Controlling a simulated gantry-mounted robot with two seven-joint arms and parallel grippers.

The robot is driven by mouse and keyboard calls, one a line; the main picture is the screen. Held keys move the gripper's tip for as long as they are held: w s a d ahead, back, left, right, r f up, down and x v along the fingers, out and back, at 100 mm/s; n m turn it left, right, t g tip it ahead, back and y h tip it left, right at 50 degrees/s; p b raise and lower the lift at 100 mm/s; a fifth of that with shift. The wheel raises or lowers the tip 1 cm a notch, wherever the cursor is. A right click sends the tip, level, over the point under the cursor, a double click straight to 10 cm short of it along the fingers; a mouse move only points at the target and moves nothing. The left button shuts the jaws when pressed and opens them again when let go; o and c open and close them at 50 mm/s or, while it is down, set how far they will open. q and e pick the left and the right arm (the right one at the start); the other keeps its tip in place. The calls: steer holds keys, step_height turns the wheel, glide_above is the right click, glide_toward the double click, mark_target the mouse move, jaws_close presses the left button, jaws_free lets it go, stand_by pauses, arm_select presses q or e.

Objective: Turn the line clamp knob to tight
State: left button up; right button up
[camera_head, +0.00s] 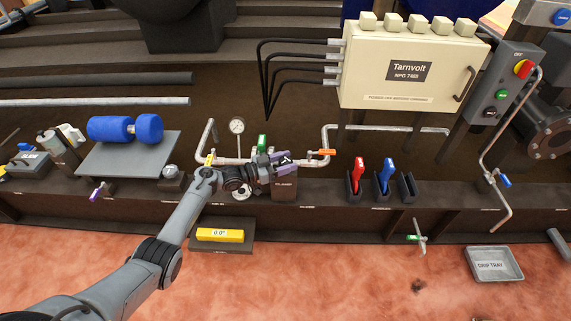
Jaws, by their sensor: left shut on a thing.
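The line clamp (284,184) is a dark block with a label on its front, at the middle of the bench along the pale pipe run. My left gripper (281,160) reaches over it from the left, with its purple-grey fingers at the top of the block. It is shut on what appears to be the clamp knob, which the fingers mostly hide. The knob's marking and angle cannot be read. My right gripper is not in view.
A gauge (237,126) stands just behind my left wrist. An orange valve handle (327,152) is right of the fingers. Red pliers (358,172) and blue pliers (386,172) stand in holders further right. A yellow level (220,235) lies in front, and a drip tray (493,279) is on the floor.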

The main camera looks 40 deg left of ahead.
arm_select(q)
steer(key=o, duration=0.9)
steer(key=shift+s+a+r+p, duration=0.15)
steer(key=shift+s+a+p, duration=0.1)
steer(key=shift+s+p, duration=0.2)
steer(key=p+v, duration=0.4)
steer(key=v, duration=0.5)
steer(key=shift+s+a+p, duration=0.15)
steer(key=shift+s+p, duration=0.2)
